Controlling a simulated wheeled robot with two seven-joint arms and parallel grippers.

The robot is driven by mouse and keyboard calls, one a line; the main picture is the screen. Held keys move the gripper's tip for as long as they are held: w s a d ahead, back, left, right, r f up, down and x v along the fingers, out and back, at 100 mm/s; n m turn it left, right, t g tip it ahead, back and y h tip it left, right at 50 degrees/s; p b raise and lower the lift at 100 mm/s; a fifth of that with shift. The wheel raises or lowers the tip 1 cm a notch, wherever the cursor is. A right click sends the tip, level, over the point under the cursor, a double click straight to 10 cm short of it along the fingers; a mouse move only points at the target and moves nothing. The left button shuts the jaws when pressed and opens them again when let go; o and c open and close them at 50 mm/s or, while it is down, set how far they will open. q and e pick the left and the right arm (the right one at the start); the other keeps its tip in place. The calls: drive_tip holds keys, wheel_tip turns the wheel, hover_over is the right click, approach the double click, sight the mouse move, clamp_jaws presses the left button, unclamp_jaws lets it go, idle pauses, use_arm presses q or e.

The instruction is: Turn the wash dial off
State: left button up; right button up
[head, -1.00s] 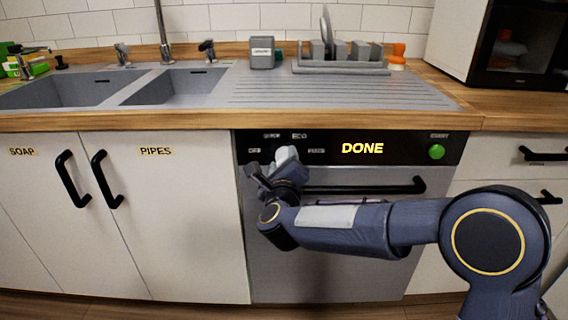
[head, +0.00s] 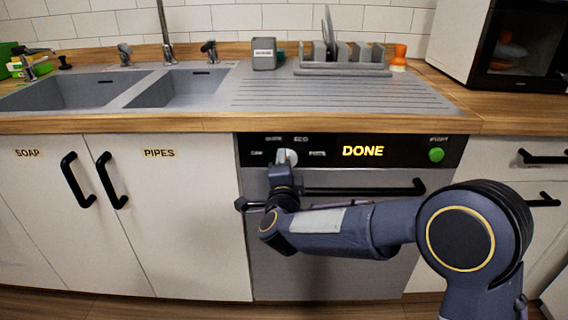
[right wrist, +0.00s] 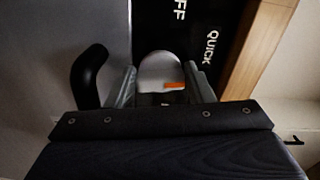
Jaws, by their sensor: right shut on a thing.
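The pale wash dial (head: 287,157) is on the black control panel (head: 400,151) of the dishwasher, left of the lit word DONE. My right gripper (head: 285,167) reaches up to it from below. In the right wrist view, the rounded dial (right wrist: 160,70) sits between the two fingers of my right gripper (right wrist: 162,78), which is shut on it. An orange mark on the dial points to the right of that view. Part of the word OFF and the word QUICK show beside it. The fingers hide the dial's sides. My left gripper is not in view.
The dishwasher's black bar handle (head: 365,190) is just below the panel, behind my right arm. A green button (head: 436,155) is at the panel's right end. The wooden counter edge (head: 130,124) runs above. Cabinet handles (head: 110,180) stick out at the left.

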drive_tip(key=n+p, duration=0.1)
drive_tip(key=n, duration=0.2)
drive_tip(key=shift+n, duration=0.4)
drive_tip(key=n+p, duration=0.1)
drive_tip(key=n, duration=0.1)
drive_tip(key=n+p, duration=0.1)
drive_tip(key=shift+f+n, duration=0.2)
drive_tip(key=shift+n, duration=0.2)
drive_tip(key=n+p, duration=0.1)
drive_tip(key=n, duration=0.1)
drive_tip(key=n+p, duration=0.1)
drive_tip(key=n, duration=0.2)
drive_tip(key=shift+d+f, duration=0.2)
drive_tip(key=shift+n, duration=0.3)
drive_tip(key=o, duration=1)
